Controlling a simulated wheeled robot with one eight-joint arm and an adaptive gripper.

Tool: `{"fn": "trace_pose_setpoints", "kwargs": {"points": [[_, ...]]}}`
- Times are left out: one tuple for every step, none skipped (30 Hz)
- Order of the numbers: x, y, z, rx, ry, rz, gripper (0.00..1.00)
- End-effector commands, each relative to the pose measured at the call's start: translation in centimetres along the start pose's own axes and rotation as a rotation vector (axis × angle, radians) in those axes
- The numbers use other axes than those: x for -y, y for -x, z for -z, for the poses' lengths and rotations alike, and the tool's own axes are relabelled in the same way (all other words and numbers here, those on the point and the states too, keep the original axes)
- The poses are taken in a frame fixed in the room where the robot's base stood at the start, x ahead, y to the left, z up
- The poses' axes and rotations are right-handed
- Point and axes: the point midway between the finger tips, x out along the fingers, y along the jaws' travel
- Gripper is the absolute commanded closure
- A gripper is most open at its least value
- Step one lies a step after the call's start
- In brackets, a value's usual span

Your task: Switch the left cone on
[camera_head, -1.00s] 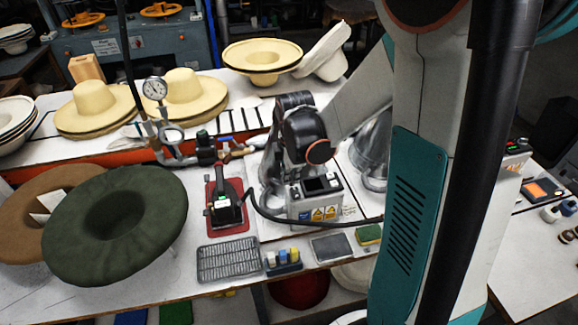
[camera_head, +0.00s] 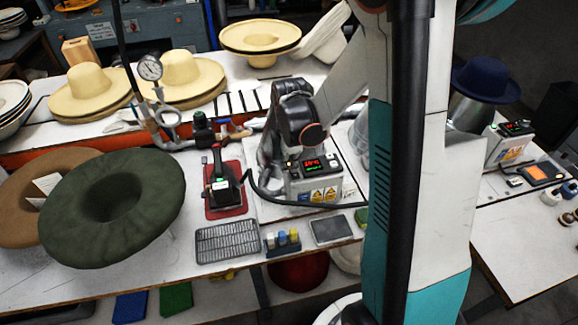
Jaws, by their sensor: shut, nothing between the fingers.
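The left cone (camera_head: 359,142) is a metal cone, mostly hidden behind my arm. Its control box (camera_head: 315,188) stands in front of it, with yellow warning labels. The box's display (camera_head: 313,164) is lit with red and green characters. My gripper (camera_head: 267,172) is at the left side of the box, below the black wrist joint. It looks shut and empty. My arm hides part of the gripper, and I cannot tell whether it touches the box.
A blue hat (camera_head: 486,79) sits on the right cone, beside another lit control box (camera_head: 508,145). A red-based iron (camera_head: 222,189), a wire rack (camera_head: 228,241) and a black hose (camera_head: 275,203) are near the box. A green felt hat (camera_head: 112,215) lies at left.

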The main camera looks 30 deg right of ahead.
Motion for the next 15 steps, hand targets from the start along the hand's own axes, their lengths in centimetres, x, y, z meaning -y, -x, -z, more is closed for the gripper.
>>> {"fn": "trace_pose_setpoints", "kwargs": {"points": [[0.1,-0.1,0.0,0.0,0.0,0.0,1.0],[0.1,-0.1,0.0,0.0,0.0,0.0,1.0],[0.1,-0.1,0.0,-0.001,0.0,0.0,1.0],[0.1,-0.1,0.0,-0.001,0.0,0.0,1.0],[0.1,-0.1,0.0,-0.001,0.0,0.0,1.0],[0.1,0.0,0.0,-0.001,0.0,0.0,1.0],[0.2,0.0,0.0,-0.001,0.0,0.0,1.0],[0.3,0.0,0.0,-0.001,0.0,0.0,1.0],[0.4,0.0,0.0,-0.001,0.0,0.0,1.0],[0.6,0.0,0.0,-0.001,0.0,0.0,1.0],[0.7,0.1,0.0,-0.001,0.0,0.0,1.0],[0.9,0.1,0.0,-0.001,0.0,0.001,1.0],[1.0,0.1,0.0,-0.001,0.0,0.001,1.0],[1.2,0.2,0.0,-0.001,0.0,0.001,1.0],[1.4,0.2,0.0,-0.001,0.0,0.001,1.0]]}}
